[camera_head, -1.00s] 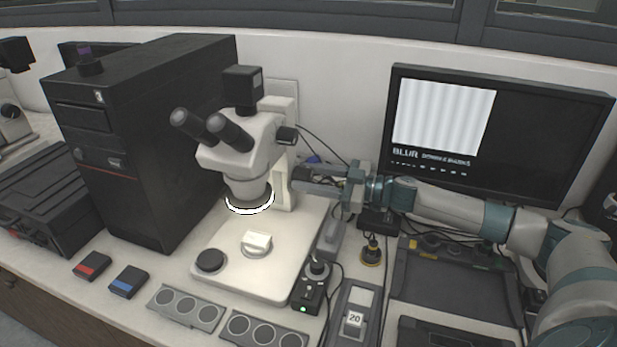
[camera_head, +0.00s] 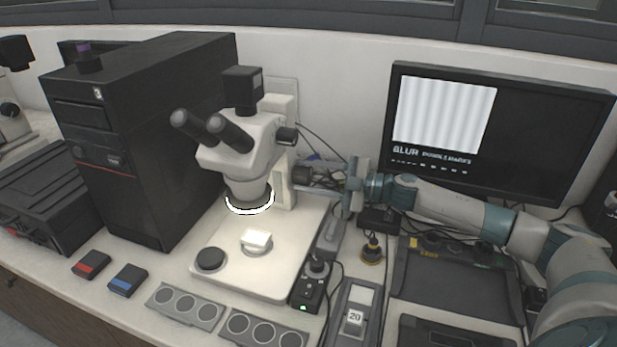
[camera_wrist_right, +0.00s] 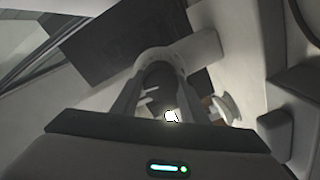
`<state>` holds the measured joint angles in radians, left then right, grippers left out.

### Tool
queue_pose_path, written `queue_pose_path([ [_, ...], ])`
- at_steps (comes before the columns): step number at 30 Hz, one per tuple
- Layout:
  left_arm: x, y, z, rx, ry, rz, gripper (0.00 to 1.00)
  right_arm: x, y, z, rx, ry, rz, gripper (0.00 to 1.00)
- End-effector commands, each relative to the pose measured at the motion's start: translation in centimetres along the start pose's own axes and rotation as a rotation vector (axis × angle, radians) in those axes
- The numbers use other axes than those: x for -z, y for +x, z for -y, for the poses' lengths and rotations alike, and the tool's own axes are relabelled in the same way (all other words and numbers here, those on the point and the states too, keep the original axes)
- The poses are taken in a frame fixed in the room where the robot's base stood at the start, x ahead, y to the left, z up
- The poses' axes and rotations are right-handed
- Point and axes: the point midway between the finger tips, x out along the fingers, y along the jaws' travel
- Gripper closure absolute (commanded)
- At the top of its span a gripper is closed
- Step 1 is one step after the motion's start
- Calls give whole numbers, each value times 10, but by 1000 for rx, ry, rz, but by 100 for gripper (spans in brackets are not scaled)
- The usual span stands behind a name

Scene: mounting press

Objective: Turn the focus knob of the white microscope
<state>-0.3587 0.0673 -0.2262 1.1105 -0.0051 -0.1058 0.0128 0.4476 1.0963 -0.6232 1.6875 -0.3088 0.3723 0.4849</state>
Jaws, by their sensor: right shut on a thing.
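The white microscope (camera_head: 246,157) stands left of centre in the head view, with dark eyepieces, a lit white ring and a white base. Its dark round focus knob (camera_head: 302,174) is on the right side of the column. My right gripper (camera_head: 317,178) reaches it from the right and is shut on the knob. In the right wrist view the two fingers (camera_wrist_right: 162,95) lie on either side of the dark knob (camera_wrist_right: 160,76). My left gripper is not in view.
A monitor (camera_head: 545,135) at the back right shows grey stripes and the word BLUR. A black tower case (camera_head: 160,140) stands left of the microscope. Small controllers and cables crowd the bench below my right arm.

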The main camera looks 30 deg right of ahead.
Motion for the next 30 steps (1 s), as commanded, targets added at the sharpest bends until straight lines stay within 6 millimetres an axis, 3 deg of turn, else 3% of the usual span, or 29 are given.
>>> queue_pose_path([
  [7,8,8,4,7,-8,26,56,-1,0,2,1,-236,5,83],
  [30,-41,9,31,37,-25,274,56,-2,0,6,6,-956,23,83],
])
